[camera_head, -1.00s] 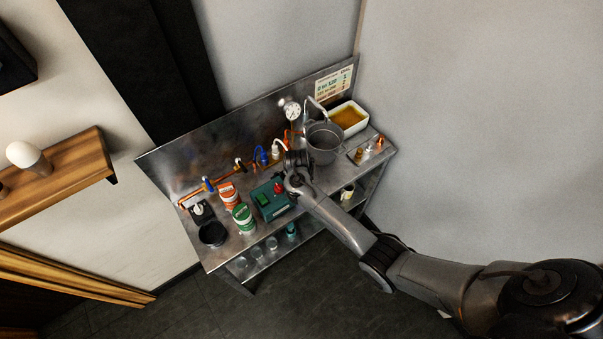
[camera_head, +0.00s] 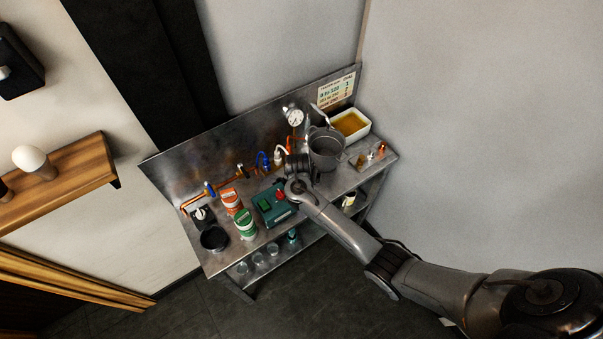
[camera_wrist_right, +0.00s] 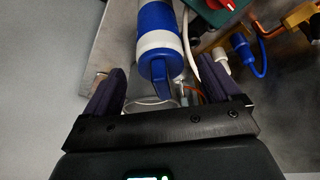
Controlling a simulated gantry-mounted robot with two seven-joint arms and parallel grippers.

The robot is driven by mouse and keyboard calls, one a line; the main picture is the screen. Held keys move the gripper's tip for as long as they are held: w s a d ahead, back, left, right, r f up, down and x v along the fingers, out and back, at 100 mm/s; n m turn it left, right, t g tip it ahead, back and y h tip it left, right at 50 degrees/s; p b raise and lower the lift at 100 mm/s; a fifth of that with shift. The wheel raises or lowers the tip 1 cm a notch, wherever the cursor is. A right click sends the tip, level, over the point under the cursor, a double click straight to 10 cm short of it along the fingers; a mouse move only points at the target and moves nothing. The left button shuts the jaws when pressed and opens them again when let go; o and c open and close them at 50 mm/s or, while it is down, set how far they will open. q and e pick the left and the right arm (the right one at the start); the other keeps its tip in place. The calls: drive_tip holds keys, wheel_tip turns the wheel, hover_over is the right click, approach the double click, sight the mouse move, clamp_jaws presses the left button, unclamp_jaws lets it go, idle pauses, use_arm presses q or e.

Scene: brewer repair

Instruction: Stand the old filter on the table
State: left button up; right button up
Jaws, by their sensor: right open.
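The old filter, a blue and white cylinder (camera_wrist_right: 160,38), shows at the top centre of the right wrist view. Its narrow blue end points toward my right gripper (camera_wrist_right: 162,80). The two dark fingers are open, one on each side of that end, with gaps showing. In the head view my right gripper (camera_head: 298,166) is over the bench (camera_head: 215,262), between the green box and the grey bucket. It and its arm hide the filter there. I cannot tell whether the filter stands or touches anything. My left gripper is not in view.
Around the gripper are the green box (camera_head: 271,206), grey bucket (camera_head: 326,152) and copper pipe with blue valves (camera_head: 226,181). Red (camera_head: 231,200) and green (camera_head: 244,222) cans and a black dish (camera_head: 214,239) stand left. A white tray of amber liquid (camera_head: 351,124) is at the back right.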

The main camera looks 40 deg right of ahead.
drive_tip(key=p+v, duration=0.2)
drive_tip(key=v, duration=0.7)
drive_tip(key=s+a+f+n+y, duration=0.1)
drive_tip(key=s+a+n, duration=0.25)
drive_tip(key=s, duration=0.35)
drive_tip(key=s+a+f+n+y, duration=0.1)
drive_tip(key=s+a+n+y, duration=0.15)
drive_tip(key=s+a, duration=0.35)
drive_tip(key=s+r+n, duration=0.3)
drive_tip(key=s, duration=0.4)
drive_tip(key=s+a+r+n, duration=0.1)
drive_tip(key=s+r+n, duration=0.2)
drive_tip(key=s, duration=0.4)
drive_tip(key=shift+s+t, duration=0.25)
drive_tip(key=shift+t, duration=0.05)
drive_tip(key=shift+a, duration=0.1)
